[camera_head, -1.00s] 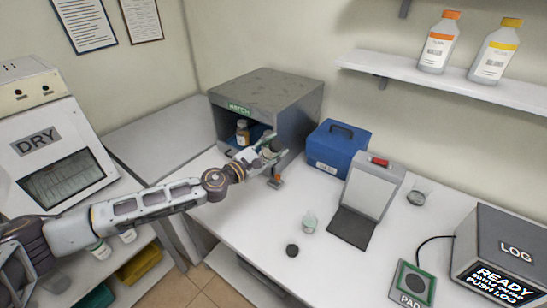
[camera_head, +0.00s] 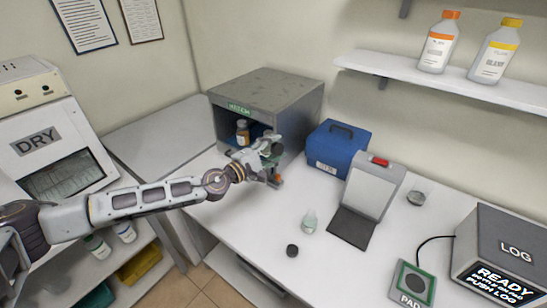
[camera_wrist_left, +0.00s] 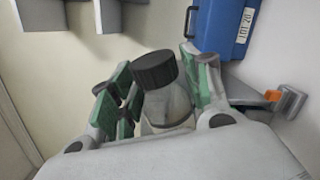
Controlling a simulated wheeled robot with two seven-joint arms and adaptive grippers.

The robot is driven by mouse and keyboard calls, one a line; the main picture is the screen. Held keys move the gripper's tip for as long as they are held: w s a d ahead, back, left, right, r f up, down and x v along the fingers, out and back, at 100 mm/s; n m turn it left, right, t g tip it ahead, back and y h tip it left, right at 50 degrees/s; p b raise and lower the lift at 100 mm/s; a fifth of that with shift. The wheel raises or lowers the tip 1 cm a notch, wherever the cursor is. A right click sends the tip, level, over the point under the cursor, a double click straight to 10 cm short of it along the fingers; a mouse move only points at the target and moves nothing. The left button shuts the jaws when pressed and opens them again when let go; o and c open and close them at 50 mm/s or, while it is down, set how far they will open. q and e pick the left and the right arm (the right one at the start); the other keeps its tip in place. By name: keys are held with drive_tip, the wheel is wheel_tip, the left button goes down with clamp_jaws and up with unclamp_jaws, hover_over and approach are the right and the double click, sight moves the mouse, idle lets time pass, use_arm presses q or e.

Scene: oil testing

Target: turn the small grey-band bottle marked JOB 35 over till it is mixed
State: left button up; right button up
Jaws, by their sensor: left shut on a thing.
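My left gripper (camera_head: 268,152) is in front of the open grey cabinet's right side, above the bench. In the left wrist view its green-padded fingers (camera_wrist_left: 160,100) are shut on a small clear bottle (camera_wrist_left: 168,107) with a black cap (camera_wrist_left: 155,69). In that view the bottle's cap points up and tilts slightly left. The lower part of the bottle is hidden behind the gripper body. No grey band or JOB 35 marking is readable. My right gripper is not in view.
The grey cabinet (camera_head: 268,92) holds an amber bottle (camera_head: 242,132). A blue case (camera_head: 337,147) stands right of the gripper. A small clear vessel (camera_head: 309,222), a black disc (camera_head: 292,250), a hinged panel device (camera_head: 372,190) and the LOG box (camera_head: 512,245) stand on the bench.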

use_arm(q)
drive_tip(key=shift+r, duration=0.1)
drive_tip(key=m, duration=0.6)
drive_tip(key=shift+m, duration=0.5)
idle(0.5)
drive_tip(key=shift+m, duration=2.3)
drive_tip(key=shift+d, duration=0.1)
drive_tip(key=shift+m, duration=0.4)
drive_tip(key=shift+m, duration=0.5)
